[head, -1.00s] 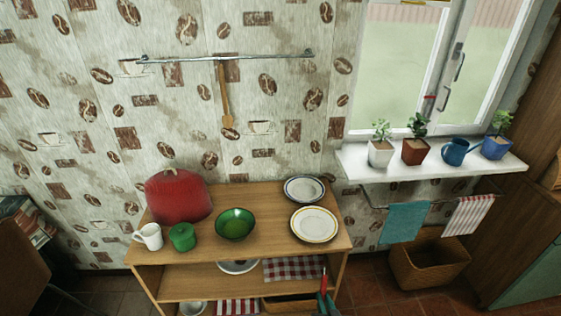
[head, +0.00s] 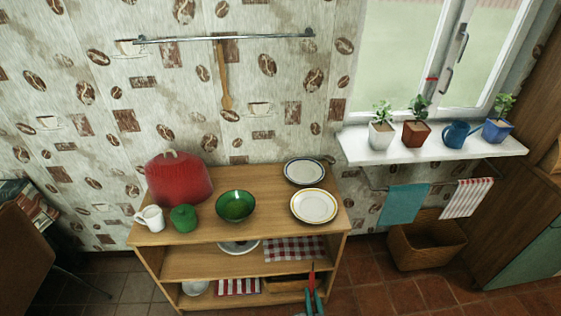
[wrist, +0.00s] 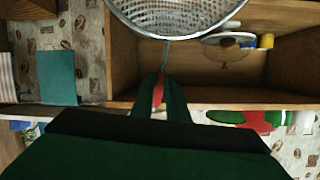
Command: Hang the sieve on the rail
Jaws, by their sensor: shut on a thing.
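The sieve (wrist: 178,14) shows in the wrist view as a wire-mesh bowl with a metal rim, cut off by the top edge. Its thin neck runs down to a red handle between the dark green fingers of my gripper (wrist: 160,92), which is shut on it. In the head view my gripper (head: 314,297) is at the bottom, in front of the shelf unit's lower right, with the red handle (head: 311,273) sticking up. The sieve's bowl cannot be made out there. The metal rail (head: 265,38) is on the wall above the shelf unit. A wooden spatula (head: 223,80) hangs from it.
The wooden shelf unit (head: 260,228) stands below the rail. On top are a red pot cover (head: 178,182), white jug (head: 150,218), green pot (head: 184,219), green bowl (head: 235,206) and plates (head: 314,206). The rail right of the spatula is bare. A windowsill (head: 430,147) holds potted plants.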

